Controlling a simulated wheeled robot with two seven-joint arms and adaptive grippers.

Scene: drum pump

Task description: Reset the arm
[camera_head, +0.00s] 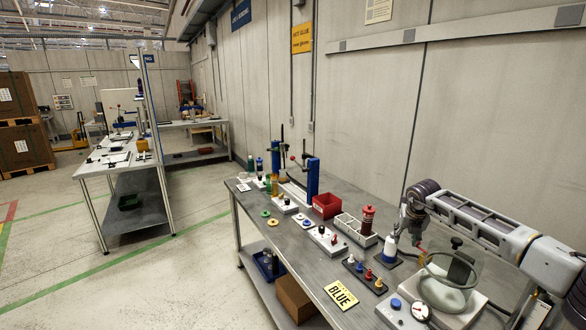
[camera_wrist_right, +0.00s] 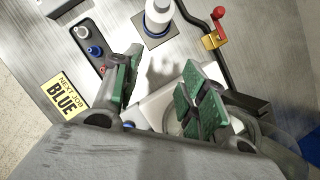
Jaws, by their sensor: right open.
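My right arm comes in from the right in the head view and reaches over the workbench. My right gripper (camera_head: 408,222) is at its end, beside and above the white bottle (camera_head: 390,246). In the wrist view the right gripper (camera_wrist_right: 160,82) has its two green-padded fingers spread apart with nothing between them. The white bottle also shows in the wrist view (camera_wrist_right: 158,14), upright on a dark square pad beyond the fingers. My left gripper is not in view.
A clear glass vessel (camera_head: 447,285) on a white base stands close under my right arm. The yellow BLUE card (camera_head: 341,295), a knob board (camera_head: 366,274), a red bin (camera_head: 326,204) and a blue-posted press (camera_head: 313,177) stand along the bench. A wall is behind.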

